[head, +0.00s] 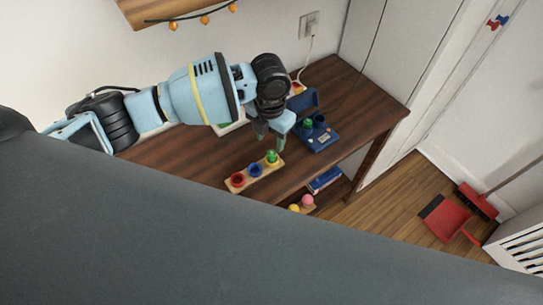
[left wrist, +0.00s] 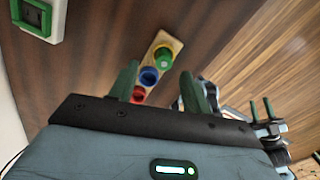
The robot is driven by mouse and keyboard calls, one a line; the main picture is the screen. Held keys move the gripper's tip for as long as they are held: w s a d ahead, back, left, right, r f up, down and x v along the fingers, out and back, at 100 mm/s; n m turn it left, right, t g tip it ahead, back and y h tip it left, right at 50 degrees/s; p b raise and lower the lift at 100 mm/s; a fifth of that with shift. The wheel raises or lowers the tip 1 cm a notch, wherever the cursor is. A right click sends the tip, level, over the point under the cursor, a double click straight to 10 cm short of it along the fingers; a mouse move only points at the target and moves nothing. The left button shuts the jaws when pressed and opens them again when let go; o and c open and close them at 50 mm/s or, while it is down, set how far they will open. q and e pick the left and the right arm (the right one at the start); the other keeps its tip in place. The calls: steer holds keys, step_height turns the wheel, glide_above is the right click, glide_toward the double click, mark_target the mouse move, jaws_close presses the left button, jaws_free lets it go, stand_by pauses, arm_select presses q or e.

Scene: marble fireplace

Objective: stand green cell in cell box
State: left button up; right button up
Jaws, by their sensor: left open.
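A green cell (head: 272,157) stands at one end of a wooden block (head: 245,181) on the dark wooden table. It also shows in the left wrist view (left wrist: 163,57). The blue cell box (head: 322,141) stands further right with its lid (head: 303,101) up; a green round piece (head: 307,124) shows inside it beside a dark opening. My left gripper (head: 270,139) is open and empty, above the table near the green cell and left of the box. My right gripper (left wrist: 261,108) appears at the right of the left wrist view, its fingers apart and empty.
The block also carries a red piece (head: 237,179) and a blue piece (head: 255,170). A green-and-white object (left wrist: 38,17) lies further back on the table. Below are a blue book-like item (head: 324,180) and pink and yellow pieces. A red dustpan (head: 446,218) lies on the floor.

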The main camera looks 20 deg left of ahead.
mark_target(272, 152)
arm_select(q)
steer(key=f, duration=0.4)
steer(key=shift+s+d, duration=0.3)
steer(key=shift+f, duration=0.55)
jaws_close()
